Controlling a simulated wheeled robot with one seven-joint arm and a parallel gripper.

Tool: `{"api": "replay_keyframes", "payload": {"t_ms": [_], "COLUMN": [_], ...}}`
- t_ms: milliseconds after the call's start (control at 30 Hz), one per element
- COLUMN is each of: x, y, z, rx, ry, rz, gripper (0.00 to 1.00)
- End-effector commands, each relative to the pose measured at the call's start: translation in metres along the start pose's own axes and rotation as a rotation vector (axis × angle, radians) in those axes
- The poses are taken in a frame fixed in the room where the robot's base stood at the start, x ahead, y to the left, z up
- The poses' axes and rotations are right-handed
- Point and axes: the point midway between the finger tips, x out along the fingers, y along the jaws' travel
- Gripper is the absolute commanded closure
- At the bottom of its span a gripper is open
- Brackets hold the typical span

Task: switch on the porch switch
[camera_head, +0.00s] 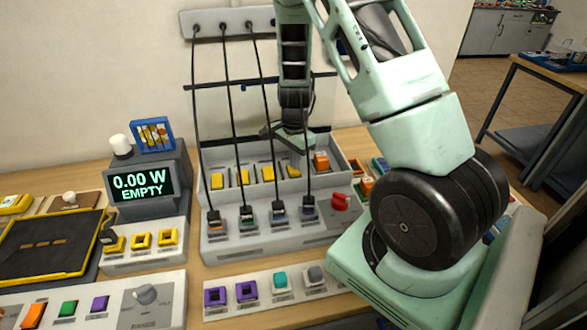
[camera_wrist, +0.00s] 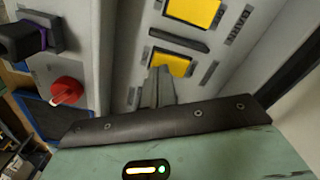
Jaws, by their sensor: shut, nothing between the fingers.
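A row of yellow switches (camera_head: 243,177) sits on the upright back panel of the grey console (camera_head: 325,235). Their labels are too small to read, so I cannot tell which is the porch switch. My gripper (camera_head: 292,158) is shut and empty at the rightmost yellow switch, partly covering it. In the wrist view, the closed fingertips (camera_wrist: 161,76) overlap the lower edge of a yellow switch (camera_wrist: 172,64). I cannot tell whether they touch it. Another yellow switch (camera_wrist: 194,11) lies above it in that view.
Black cables (camera_head: 233,140) hang to plugs along the console's front. A red knob (camera_head: 340,202) and an orange button (camera_head: 321,160) are nearby. A display (camera_head: 142,187) reading "0.00 W EMPTY" stands left. A button strip (camera_head: 262,293) lies in front.

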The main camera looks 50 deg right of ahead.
Motion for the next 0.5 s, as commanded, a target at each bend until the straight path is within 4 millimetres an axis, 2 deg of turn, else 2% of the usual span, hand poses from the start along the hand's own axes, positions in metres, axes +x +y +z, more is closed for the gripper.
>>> {"api": "replay_keyframes", "payload": {"t_ms": [500], "x": [0.008], "y": [-0.0001], "z": [0.0], "rx": [0.0], "ry": [0.0], "rz": [0.0], "gripper": [1.0]}}
